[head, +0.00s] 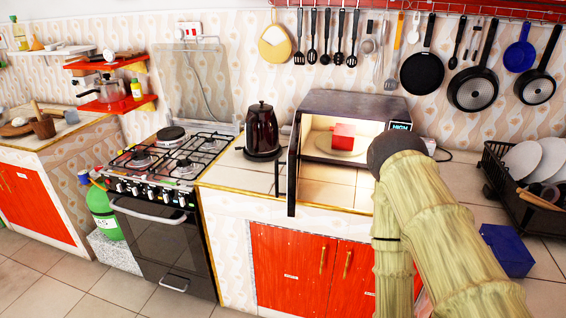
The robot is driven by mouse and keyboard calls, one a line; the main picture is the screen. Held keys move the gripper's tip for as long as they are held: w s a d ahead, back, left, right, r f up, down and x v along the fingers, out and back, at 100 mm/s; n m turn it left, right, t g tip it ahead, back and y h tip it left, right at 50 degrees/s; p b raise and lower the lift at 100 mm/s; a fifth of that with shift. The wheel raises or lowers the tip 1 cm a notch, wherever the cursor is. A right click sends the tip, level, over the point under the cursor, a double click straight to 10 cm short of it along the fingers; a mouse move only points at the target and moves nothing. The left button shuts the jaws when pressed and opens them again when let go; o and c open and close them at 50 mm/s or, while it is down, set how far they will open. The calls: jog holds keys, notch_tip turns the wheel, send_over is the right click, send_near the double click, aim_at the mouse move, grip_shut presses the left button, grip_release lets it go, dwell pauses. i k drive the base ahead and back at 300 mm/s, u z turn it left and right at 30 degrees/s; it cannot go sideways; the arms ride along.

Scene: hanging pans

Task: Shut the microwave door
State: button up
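The microwave (352,103) stands on the counter with its lit inside showing. A red block sits on the round plate (331,147) inside. The microwave door (292,180) stands open, hinged at the left and swung out toward me, so I see it nearly edge-on. A thin dark handle shows on its left side. My arm, with bamboo-like links and a dark joint, rises at the right and covers the microwave's right front. My gripper cannot be made out in this view.
A dark kettle (262,130) stands left of the open door, close to its handle. A gas stove (160,160) is farther left. A black dish rack (520,195) with plates and a blue box (508,250) are at the right. Pans and utensils hang above. Bare counter lies before the microwave.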

aim_at(294, 157)
jog(key=u, duration=2.2)
jog(key=i, duration=0.85)
jog(key=z, duration=2.9)
jog(key=i, duration=0.45)
jog(key=u, duration=0.4)
jog(key=k, duration=0.5)
jog(key=u, duration=0.25)
jog(key=i, duration=0.4)
